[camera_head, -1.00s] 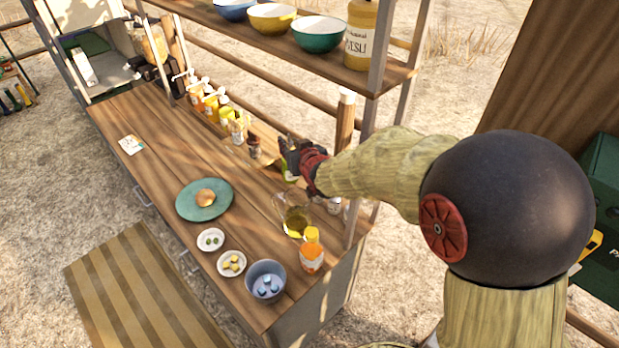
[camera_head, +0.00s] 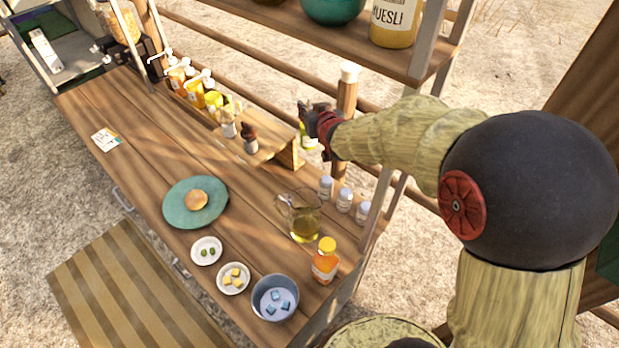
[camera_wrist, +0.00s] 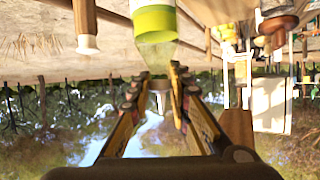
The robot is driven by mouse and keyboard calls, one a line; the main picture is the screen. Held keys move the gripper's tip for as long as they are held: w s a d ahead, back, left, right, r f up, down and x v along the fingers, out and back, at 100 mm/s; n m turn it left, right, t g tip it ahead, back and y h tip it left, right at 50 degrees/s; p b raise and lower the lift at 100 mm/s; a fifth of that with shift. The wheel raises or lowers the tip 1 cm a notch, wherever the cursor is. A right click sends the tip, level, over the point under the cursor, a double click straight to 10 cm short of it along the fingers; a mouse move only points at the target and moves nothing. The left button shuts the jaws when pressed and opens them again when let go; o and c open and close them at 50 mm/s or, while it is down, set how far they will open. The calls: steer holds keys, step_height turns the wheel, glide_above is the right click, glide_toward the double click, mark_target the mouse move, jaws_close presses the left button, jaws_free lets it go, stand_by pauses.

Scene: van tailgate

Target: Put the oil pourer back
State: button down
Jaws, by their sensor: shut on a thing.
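My gripper (camera_head: 312,122) is shut on the oil pourer (camera_head: 307,139), a clear bottle with a yellow-green band. In the wrist view the oil pourer (camera_wrist: 154,25) extends from between the fingertips (camera_wrist: 160,82), with its narrow end between them. In the head view it hangs near the right end of the wooden rack (camera_head: 288,156); its lower part shows below my fingers. The rack's right part looks bare. A dark-topped bottle (camera_head: 250,140) and a pale-topped bottle (camera_head: 228,124) stand left of that bare part.
Yellow and orange pump bottles (camera_head: 212,95) fill the rack's left part. A glass jug (camera_head: 303,222), three shakers (camera_head: 344,201), an orange bottle (camera_head: 325,265) and a blue-grey bowl (camera_head: 275,297) stand to the right. A post (camera_head: 345,95) rises behind the rack.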

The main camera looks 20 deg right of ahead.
steer(key=shift+s+f, duration=0.25)
steer(key=shift+f, duration=0.55)
step_height(320, 180, down, 15)
steer(key=b, duration=0.4)
steer(key=shift+b, duration=0.4)
steer(key=shift+f, duration=0.1)
steer(key=c, duration=2.1)
jaws_free()
steer(key=shift+f, duration=0.15)
steer(key=shift+c, duration=0.2)
steer(key=o, duration=0.5)
steer(key=shift+r, duration=0.2)
